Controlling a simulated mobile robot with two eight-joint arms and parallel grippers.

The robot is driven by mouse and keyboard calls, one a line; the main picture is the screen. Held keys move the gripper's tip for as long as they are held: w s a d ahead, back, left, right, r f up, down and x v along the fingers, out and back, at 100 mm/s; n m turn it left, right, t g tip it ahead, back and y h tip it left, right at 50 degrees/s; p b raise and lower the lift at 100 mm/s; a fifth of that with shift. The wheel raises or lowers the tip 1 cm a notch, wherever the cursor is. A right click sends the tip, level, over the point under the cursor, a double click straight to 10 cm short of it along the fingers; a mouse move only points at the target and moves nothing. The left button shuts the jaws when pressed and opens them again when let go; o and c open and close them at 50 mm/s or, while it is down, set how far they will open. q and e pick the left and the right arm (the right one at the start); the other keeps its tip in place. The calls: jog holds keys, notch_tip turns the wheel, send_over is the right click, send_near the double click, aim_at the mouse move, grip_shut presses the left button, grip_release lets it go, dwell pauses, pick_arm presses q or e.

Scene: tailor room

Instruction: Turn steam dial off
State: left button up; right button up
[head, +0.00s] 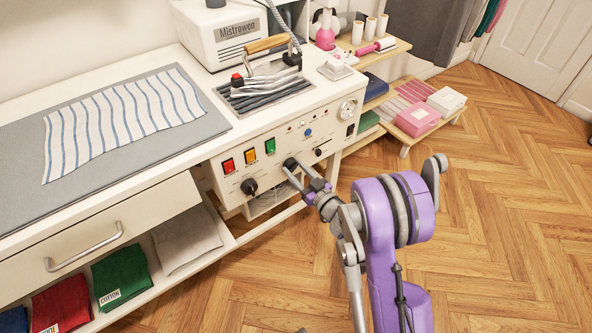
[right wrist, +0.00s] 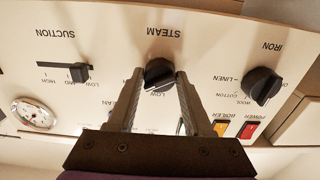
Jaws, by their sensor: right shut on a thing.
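The steam dial (right wrist: 158,73) is a black round knob on the cream control panel (head: 262,175). It lies between the two fingers of my right gripper (right wrist: 160,80) in the right wrist view, under the upside-down label STEAM. In the head view the dial (head: 289,162) shows just above my right gripper (head: 293,172), which reaches the panel from the lower right. The fingers are shut on the dial's sides. LOW is readable beside the dial; its exact setting is unclear. My left gripper is not in view.
Beside the steam dial are the iron dial (right wrist: 262,85), the suction slider (right wrist: 66,69), a gauge (head: 347,109) and red, amber and green switches (head: 249,156). An iron (head: 266,76) rests on the counter above. Striped fabric (head: 115,115) lies left. The floor at right is clear.

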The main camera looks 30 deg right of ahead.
grip_shut()
jog(key=shift+n, duration=0.4)
jog(key=n+b, duration=0.1)
jog(key=n, duration=0.3)
jog(key=shift+n, duration=0.3)
jog(key=n+b, duration=0.1)
jog(key=n, duration=0.4)
jog(key=shift+n, duration=0.3)
jog(key=n, duration=1.2)
jog(key=shift+r+b, duration=0.1)
jog(key=shift+b, duration=0.3)
jog(key=shift+n, duration=0.3)
